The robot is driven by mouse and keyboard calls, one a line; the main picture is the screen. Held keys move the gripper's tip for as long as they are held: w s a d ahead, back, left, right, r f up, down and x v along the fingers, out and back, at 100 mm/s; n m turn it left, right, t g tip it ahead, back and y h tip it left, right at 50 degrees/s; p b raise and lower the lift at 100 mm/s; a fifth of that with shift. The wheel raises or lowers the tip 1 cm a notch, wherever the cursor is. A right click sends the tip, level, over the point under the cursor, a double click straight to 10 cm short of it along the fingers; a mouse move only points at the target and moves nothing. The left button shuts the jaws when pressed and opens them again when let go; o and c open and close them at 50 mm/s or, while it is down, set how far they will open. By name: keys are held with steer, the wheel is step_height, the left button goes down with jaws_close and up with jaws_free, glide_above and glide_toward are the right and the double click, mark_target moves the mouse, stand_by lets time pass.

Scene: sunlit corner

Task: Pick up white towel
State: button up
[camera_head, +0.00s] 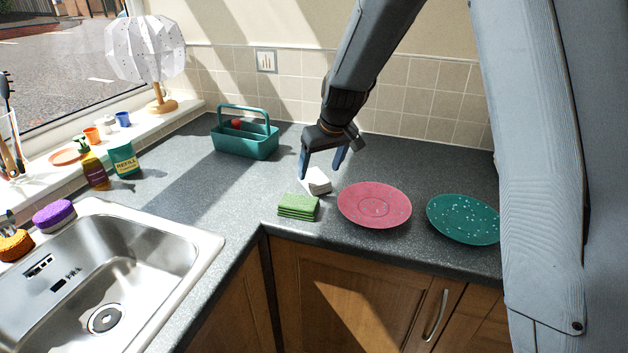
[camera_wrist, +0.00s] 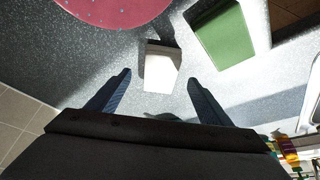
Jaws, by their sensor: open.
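The white towel (camera_head: 318,181) is a small folded block on the dark grey counter, between a folded green cloth and a pink plate. It also shows in the wrist view (camera_wrist: 159,70), ahead of my fingertips and roughly between their lines. My gripper (camera_head: 321,165) is above and just behind the towel, pointing down, with its two blue fingers spread. In the wrist view my gripper (camera_wrist: 158,80) has nothing between its fingers. The fingers appear apart from the towel.
The folded green cloth (camera_head: 298,207) lies close in front of the towel. The pink plate (camera_head: 374,204) is just right of it, with a teal speckled plate (camera_head: 463,218) beyond. A teal caddy (camera_head: 246,143) stands behind left. The sink (camera_head: 110,275) is at front left.

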mark_target(316, 178)
steer(key=shift+p+x, duration=0.9)
steer(key=shift+x, duration=1.45)
steer(key=shift+s, duration=0.1)
steer(key=c, duration=1.2)
steer(key=shift+c, duration=0.2)
steer(key=shift+r, duration=0.1)
step_height(316, 178, up, 10)
steer(key=b, duration=0.2)
steer(key=shift+b, duration=0.35)
